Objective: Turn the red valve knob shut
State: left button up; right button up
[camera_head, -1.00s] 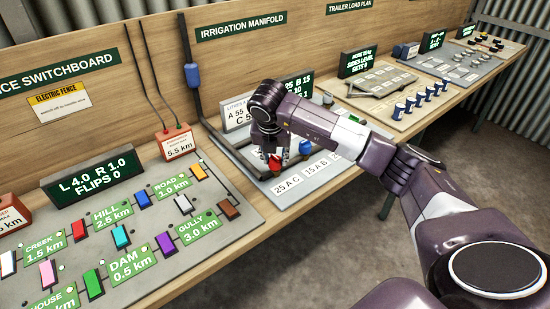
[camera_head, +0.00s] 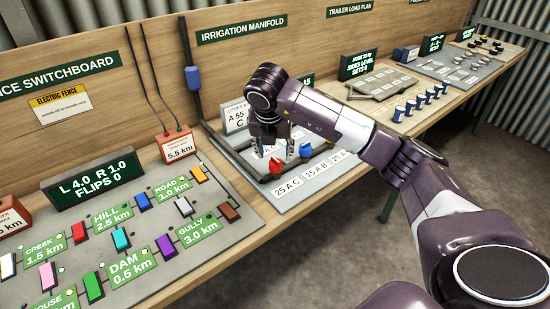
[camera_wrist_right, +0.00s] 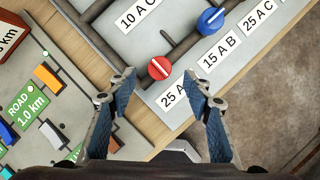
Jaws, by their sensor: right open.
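The red valve knob (camera_head: 275,167) sits on the grey irrigation manifold board, near its front edge. In the right wrist view the red knob (camera_wrist_right: 159,68) is round with a pale bar running diagonally across it. My right gripper (camera_head: 273,151) is open above and just behind the knob in the head view, and empty. In the wrist view its two fingertips (camera_wrist_right: 160,85) are spread on either side of the line to the knob, apart from it. My left gripper is not in view.
A blue knob (camera_head: 305,149) stands close to the right of the red one; it also shows in the wrist view (camera_wrist_right: 211,20). White labels (camera_head: 315,177) lie along the board's front. The fence switchboard (camera_head: 215,235) is to the left.

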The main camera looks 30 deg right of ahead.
jog(key=v, duration=0.7)
jog(key=shift+f, duration=0.1)
